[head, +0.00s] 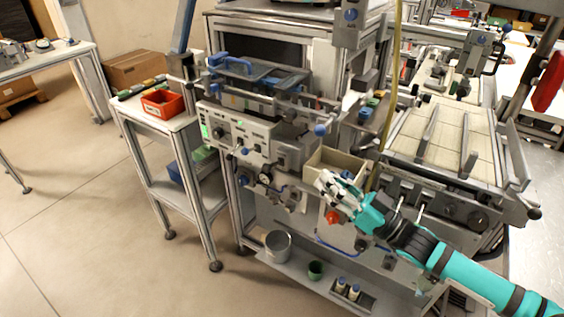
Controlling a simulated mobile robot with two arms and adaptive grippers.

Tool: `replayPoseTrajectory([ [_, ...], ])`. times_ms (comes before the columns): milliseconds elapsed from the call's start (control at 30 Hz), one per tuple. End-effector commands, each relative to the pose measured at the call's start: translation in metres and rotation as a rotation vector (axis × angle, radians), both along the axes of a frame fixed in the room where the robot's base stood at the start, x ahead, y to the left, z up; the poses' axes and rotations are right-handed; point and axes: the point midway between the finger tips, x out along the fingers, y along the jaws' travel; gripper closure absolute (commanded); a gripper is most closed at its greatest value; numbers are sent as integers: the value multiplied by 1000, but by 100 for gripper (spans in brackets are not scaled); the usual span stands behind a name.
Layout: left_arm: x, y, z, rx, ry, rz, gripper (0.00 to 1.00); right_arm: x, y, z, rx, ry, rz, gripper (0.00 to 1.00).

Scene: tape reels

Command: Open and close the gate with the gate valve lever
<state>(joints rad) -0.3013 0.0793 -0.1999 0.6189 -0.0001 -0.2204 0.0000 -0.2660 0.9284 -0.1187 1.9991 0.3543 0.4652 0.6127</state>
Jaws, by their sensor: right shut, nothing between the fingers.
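My right gripper (326,180) is in front of the machine's right part, beside a beige open bin (345,163). Its light-coloured fingers are shut with nothing held. A red knob (333,217) is just below the gripper. The machine's front has a grey control panel (237,132), a round gauge (265,179) and several small blue knobs. I cannot tell which part is the gate valve lever or the gate at this size; the gripper and forearm cover part of the front. My left gripper is out of view.
A side cart (178,122) with a red bin (163,104) stands left of the machine. A conveyor bed (436,142) is at right. The floor at left is mostly clear.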

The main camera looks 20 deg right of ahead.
Motion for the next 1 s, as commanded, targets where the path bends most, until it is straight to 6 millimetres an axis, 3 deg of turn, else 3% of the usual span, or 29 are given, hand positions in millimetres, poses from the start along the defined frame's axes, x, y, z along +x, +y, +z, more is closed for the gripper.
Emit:
replayPoseTrajectory([
  [267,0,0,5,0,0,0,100,16,11,9,0,-5,-1,100],
  [700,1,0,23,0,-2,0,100,80,58,38,1,-5,0,100],
  [800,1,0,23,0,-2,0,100,85,63,17,1,4,-3,100],
  [1000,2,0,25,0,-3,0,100,91,70,1,0,1,-2,100],
])
